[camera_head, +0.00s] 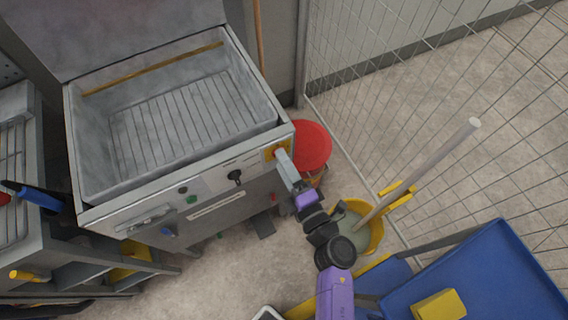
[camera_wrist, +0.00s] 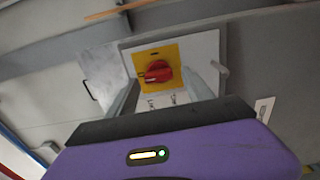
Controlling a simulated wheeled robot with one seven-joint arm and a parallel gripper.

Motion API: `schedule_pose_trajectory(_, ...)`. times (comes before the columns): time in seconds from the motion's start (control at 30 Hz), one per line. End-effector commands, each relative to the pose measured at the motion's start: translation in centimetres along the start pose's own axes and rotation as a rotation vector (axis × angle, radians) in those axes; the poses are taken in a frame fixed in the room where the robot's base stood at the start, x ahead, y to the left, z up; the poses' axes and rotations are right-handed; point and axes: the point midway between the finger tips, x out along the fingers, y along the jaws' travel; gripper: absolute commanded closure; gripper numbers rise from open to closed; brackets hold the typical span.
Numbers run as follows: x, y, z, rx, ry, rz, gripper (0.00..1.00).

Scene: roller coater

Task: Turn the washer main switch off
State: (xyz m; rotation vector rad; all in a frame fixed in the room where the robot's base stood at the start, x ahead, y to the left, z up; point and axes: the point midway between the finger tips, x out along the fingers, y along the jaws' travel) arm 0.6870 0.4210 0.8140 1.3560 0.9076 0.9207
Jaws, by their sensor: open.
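The washer (camera_head: 180,125) is a grey open-topped basin with a wire rack inside and a front control panel. Its main switch shows in the wrist view as a red rotary knob (camera_wrist: 157,72) on a yellow plate (camera_wrist: 150,60). In the head view only part of the yellow plate (camera_head: 270,153) shows, at the panel's right end, beside my gripper (camera_head: 282,156). In the wrist view my gripper (camera_wrist: 160,82) is open, its fingers on the left and right of the red knob. I cannot tell whether they touch it. The knob's exact setting is unclear.
A black knob (camera_head: 235,177) and a green button (camera_head: 191,199) are on the same panel. A red bucket (camera_head: 310,143) stands right of the washer. A yellow mop bucket (camera_head: 374,238), a blue cart (camera_head: 480,280) and a wire fence (camera_head: 400,100) are to the right.

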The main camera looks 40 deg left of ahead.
Motion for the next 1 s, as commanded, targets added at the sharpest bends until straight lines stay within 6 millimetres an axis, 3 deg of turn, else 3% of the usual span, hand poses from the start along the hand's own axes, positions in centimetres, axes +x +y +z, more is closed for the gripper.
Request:
schedule_pose_trajectory(0.17, -0.8, 0.0, 0.1, 0.001, -0.002, 0.0, 0.4)
schedule_pose_trajectory(0.6, -7.1, 0.0, 0.0, 0.0, -0.001, 0.0, 0.4)
schedule_pose_trajectory(1.0, -7.8, 0.0, 0.0, 0.0, 0.0, 0.0, 0.4)
